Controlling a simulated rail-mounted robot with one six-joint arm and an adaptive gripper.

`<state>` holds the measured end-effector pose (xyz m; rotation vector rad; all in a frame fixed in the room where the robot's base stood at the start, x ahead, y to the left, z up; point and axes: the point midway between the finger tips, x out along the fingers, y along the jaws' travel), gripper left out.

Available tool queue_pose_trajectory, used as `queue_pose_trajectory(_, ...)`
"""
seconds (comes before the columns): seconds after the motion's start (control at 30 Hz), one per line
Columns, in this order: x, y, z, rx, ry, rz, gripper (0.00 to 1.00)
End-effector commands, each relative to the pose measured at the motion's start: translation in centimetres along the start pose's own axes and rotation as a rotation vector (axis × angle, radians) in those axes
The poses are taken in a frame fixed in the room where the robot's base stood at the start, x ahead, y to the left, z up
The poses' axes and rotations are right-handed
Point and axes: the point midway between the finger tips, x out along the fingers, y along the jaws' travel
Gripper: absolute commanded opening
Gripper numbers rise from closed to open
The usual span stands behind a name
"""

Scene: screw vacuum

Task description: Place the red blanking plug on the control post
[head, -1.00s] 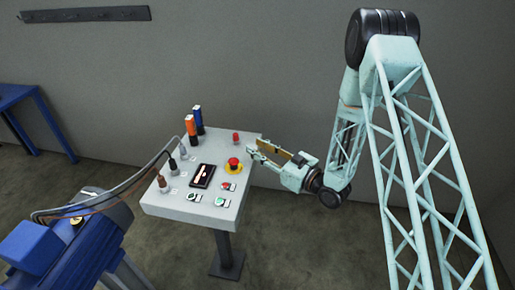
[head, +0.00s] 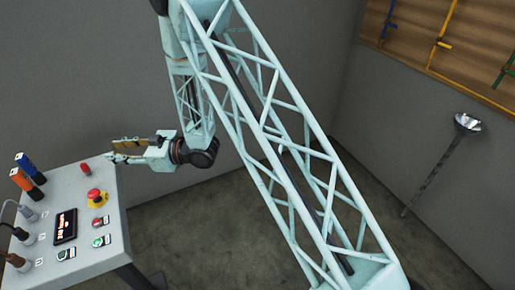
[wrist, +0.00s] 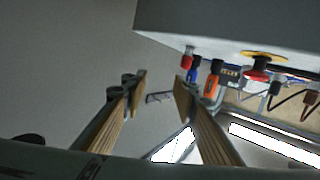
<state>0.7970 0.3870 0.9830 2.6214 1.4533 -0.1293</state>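The red blanking plug (head: 86,168) is a small red cylinder standing on the top of the control post (head: 112,215), near its far right corner. It also shows in the wrist view (wrist: 187,62), against the post's surface, which hangs upside down there. My gripper (head: 112,152) is beyond that corner, up and right of the plug in the head view, and does not touch it. In the wrist view its two tan-padded fingers (wrist: 160,96) are apart with nothing between them. The plug is right of and above the fingertips there.
A red mushroom button on a yellow base (head: 95,197) stands close to the plug. Orange (head: 22,180) and blue (head: 30,166) handles rise at the far left. A small display (head: 65,226), several buttons and cable connectors fill the rest of the top. The floor right of the post is clear.

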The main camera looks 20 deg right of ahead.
Motion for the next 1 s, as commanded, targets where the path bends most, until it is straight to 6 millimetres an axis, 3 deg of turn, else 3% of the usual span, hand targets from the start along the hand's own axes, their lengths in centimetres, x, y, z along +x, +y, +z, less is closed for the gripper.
queue_pose_trajectory(0.47, -3.6, 5.9, -4.6, -0.058, -0.177, 0.132, 0.27)
queue_pose_trajectory(1.0, -10.8, 10.9, -9.7, -0.067, -0.365, 0.295, 0.27)
